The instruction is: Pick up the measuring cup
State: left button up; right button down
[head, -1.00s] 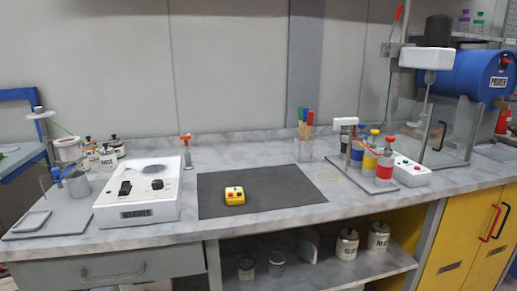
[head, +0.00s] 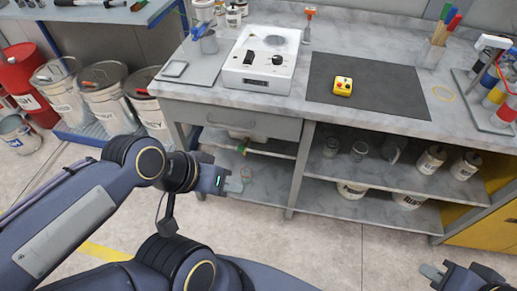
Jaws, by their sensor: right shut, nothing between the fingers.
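A pale, see-through jug-like vessel (head: 392,150) stands on the upper shelf under the counter; it may be the measuring cup, but it is too small to be sure. Two small glass-like vessels (head: 330,147) stand to its left on that shelf. My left gripper (head: 243,182) is in front of the open shelves, left of and apart from these vessels. Its fingers are small and seen edge-on, so their opening is unclear. My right gripper (head: 432,272) is at the lower right, shut and empty, over the floor.
Labelled cans (head: 431,159) share the shelf. Buckets (head: 103,88) stand at left. The floor before the shelves is clear.

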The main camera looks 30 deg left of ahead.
aim_at(246, 172)
jog(key=u, duration=1.25)
